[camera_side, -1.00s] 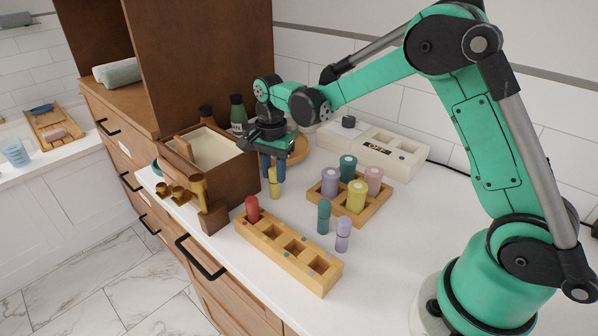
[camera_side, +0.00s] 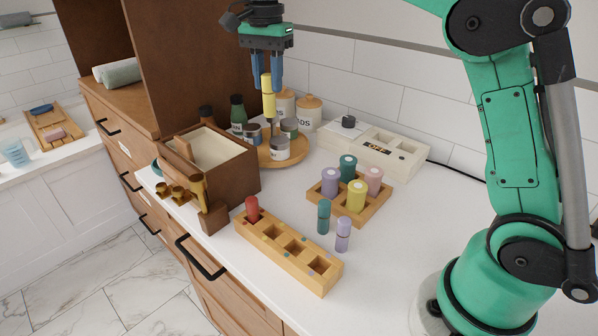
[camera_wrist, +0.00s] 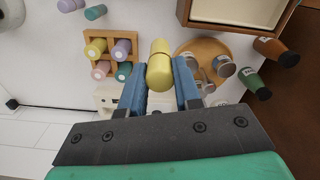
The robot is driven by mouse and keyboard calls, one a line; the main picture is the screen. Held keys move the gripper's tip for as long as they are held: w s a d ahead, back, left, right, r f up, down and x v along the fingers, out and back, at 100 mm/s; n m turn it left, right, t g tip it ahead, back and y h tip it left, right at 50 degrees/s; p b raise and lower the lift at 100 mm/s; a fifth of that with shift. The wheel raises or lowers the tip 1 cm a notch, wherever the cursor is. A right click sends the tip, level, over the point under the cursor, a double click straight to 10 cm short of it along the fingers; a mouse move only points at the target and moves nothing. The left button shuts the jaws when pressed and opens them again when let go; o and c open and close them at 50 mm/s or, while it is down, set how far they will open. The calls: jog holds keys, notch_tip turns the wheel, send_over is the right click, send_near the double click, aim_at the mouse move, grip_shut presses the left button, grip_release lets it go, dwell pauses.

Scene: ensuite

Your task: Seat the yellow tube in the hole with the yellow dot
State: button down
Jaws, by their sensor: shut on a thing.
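My gripper (camera_side: 265,86) is shut on the yellow tube (camera_side: 268,104), which hangs upright from its blue fingers, high above the counter. In the wrist view the yellow tube (camera_wrist: 160,66) sits between the two fingers. The wooden block with a row of square holes (camera_side: 313,283) lies on the counter, well below and to the right of my gripper. A red tube (camera_side: 252,208) stands in its far-left hole; the other holes look empty. Small coloured dots mark the block, but I cannot tell which is yellow.
A teal tube (camera_side: 323,217) and a lilac tube (camera_side: 343,234) stand behind the block. A wooden tray (camera_side: 374,211) holds several coloured jars.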

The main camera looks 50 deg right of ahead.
jog(key=shift+r, duration=0.4)
jog(key=s+a, duration=0.9)
jog(key=shift+n, duration=0.3)
notch_tip(320, 180, down, 19)
jog(key=shift+a+r, duration=0.1)
jog(key=shift+r, duration=0.05)
jog(key=c, duration=0.6)
grip_release()
